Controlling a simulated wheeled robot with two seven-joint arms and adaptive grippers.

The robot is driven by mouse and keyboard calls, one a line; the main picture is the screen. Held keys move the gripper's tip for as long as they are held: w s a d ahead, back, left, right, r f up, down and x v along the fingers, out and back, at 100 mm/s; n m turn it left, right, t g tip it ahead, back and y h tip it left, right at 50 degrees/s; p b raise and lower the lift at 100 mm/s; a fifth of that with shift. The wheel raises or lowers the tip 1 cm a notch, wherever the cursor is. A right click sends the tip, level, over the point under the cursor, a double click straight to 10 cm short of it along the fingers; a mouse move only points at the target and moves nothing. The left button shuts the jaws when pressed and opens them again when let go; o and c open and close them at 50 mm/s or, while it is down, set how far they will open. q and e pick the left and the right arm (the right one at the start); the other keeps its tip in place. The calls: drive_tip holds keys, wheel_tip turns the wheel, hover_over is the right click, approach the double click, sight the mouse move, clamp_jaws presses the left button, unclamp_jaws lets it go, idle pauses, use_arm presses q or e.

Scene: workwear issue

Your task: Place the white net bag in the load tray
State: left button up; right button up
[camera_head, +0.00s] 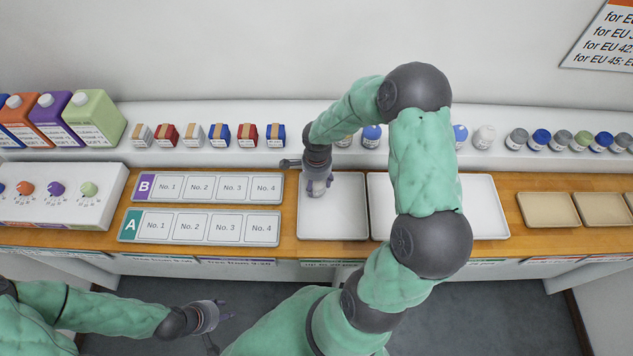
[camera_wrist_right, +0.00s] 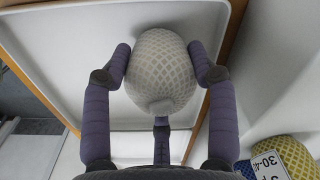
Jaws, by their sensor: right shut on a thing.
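The white net bag (camera_wrist_right: 160,68), round with a diamond mesh, sits between the fingers of my right gripper (camera_wrist_right: 162,62) in the right wrist view. The gripper is shut on it. A white tray (camera_wrist_right: 90,50) with a raised rim lies beneath the bag; I cannot tell whether the bag touches it. In the head view my right gripper (camera_head: 318,188) is over the left part of the smaller white tray (camera_head: 340,220), and the bag is mostly hidden there. My left gripper (camera_head: 210,315) is in front of the counter, with its fingers apart and empty.
A larger white tray (camera_head: 487,210) stands to the right, partly hidden by my right arm. Boards B (camera_head: 208,174) and A (camera_head: 200,211) lie to the left. Several small bags stand on the back shelf; a yellow one (camera_wrist_right: 297,155) shows in the wrist view. Beige trays (camera_head: 547,209) are further right.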

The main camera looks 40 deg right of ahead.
drive_tip(key=shift+f, duration=0.2)
drive_tip(key=o, duration=1.2)
drive_tip(key=shift+c, duration=0.2)
drive_tip(key=shift+r, duration=0.6)
wheel_tip(320, 180, up, 11)
drive_tip(key=shift+s+r+p, duration=0.1)
drive_tip(key=shift+s+p, duration=0.05)
drive_tip(key=shift+p, duration=0.6)
